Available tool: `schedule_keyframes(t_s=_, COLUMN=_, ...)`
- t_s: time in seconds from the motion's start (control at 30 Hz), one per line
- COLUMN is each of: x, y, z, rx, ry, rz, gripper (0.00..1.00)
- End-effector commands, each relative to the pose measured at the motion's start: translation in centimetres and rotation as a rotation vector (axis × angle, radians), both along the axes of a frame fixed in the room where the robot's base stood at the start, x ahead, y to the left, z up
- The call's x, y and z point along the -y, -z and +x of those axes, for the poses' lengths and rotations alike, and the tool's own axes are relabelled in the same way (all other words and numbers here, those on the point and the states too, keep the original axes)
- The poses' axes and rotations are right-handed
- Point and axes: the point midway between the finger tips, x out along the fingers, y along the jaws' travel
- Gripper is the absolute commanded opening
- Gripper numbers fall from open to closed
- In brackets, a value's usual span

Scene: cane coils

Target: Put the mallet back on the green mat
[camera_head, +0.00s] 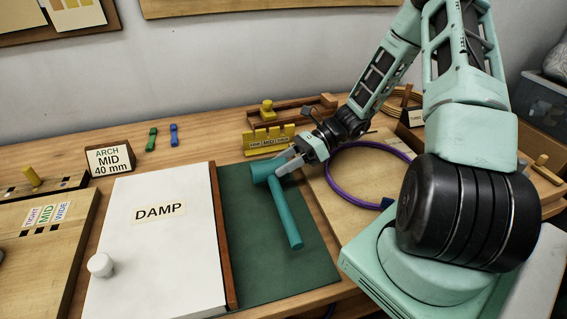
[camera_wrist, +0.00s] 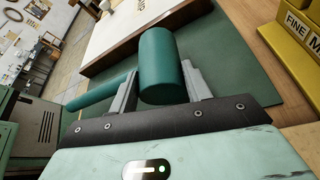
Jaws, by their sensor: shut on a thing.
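The mallet is teal, with a cylindrical head (camera_head: 262,171) and a straight handle (camera_head: 286,215) that points toward the front of the table. My gripper (camera_head: 286,164) is shut on the mallet by its head end. In the wrist view the mallet head (camera_wrist: 163,62) sits between the two fingers of my gripper (camera_wrist: 162,90), and the handle runs off to the left. The green mat (camera_head: 248,283) lies under the mallet, right of the DAMP box. It also shows in the wrist view (camera_wrist: 222,50). I cannot tell whether the mallet touches the mat.
The white DAMP box (camera_head: 150,255) with a brown side borders the mat on the left. A yellow block (camera_head: 268,141) stands just behind the mat. A purple ring (camera_head: 335,185) lies on a board at right.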

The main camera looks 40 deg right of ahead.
Motion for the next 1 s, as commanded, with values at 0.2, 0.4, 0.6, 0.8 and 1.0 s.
schedule_keyframes(t_s=0.2, x=0.0, y=1.4, z=0.0, rx=0.0, ry=0.0, rz=0.001, gripper=0.14)
schedule_keyframes(t_s=0.4, x=0.0, y=1.3, z=0.0, rx=0.0, ry=0.0, rz=0.001, gripper=0.14)
schedule_keyframes(t_s=0.6, x=0.0, y=1.3, z=0.0, rx=0.0, ry=0.0, rz=0.001, gripper=0.14)
schedule_keyframes(t_s=0.8, x=0.0, y=1.7, z=0.0, rx=-0.001, ry=0.001, rz=0.001, gripper=0.14)
schedule_keyframes(t_s=1.0, x=0.0, y=2.0, z=0.0, rx=0.0, ry=0.0, rz=0.001, gripper=0.14)
